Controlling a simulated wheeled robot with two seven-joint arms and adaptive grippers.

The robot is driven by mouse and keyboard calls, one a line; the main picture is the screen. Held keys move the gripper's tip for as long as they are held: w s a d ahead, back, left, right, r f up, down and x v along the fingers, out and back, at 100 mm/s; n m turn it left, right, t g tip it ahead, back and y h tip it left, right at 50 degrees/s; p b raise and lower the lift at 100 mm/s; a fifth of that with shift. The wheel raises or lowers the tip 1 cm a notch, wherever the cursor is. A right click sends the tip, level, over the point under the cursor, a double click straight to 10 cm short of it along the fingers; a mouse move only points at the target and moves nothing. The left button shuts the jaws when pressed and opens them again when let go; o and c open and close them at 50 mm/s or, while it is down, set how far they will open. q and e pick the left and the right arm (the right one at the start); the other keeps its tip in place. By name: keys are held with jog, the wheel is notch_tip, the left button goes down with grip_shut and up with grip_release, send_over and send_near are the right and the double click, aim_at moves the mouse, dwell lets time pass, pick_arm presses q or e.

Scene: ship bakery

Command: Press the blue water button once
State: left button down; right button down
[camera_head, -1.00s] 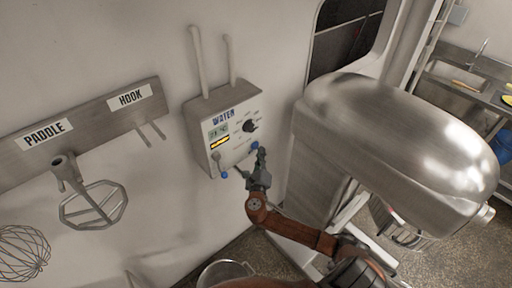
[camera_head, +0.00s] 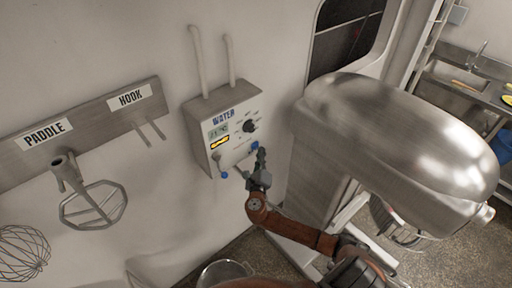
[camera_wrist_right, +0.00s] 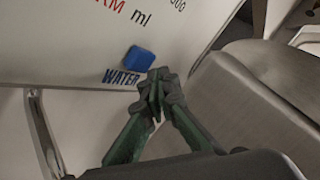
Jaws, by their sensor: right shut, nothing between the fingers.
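The blue water button (camera_head: 254,146) is on the lower right of the white front of the water panel (camera_head: 194,125). In the right wrist view the blue button (camera_wrist_right: 138,59) is a small square block above the word WATER. My right gripper (camera_head: 261,154) is shut and empty, its fingertips just right of and below the button in the head view. In the wrist view the closed fingertips (camera_wrist_right: 158,75) also sit just right of and below the button, which is fully uncovered. I cannot tell the exact gap in depth. My left gripper is not in view.
A large metal mixer (camera_head: 400,130) stands close to the right of my right arm. A dark knob (camera_head: 250,126) and a lit display are higher on the panel. A paddle (camera_head: 92,205) hangs at left.

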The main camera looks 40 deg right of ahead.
jog(key=shift+w, duration=0.15)
jog(key=shift+w+a+p, duration=0.1)
jog(key=shift+w+p, duration=0.2)
jog(key=shift+p, duration=0.05)
jog(key=shift+w, duration=0.5)
dwell(0.9)
jog(key=shift+s, duration=0.1)
jog(key=shift+s+p, duration=0.85)
jog(key=shift+p, duration=0.05)
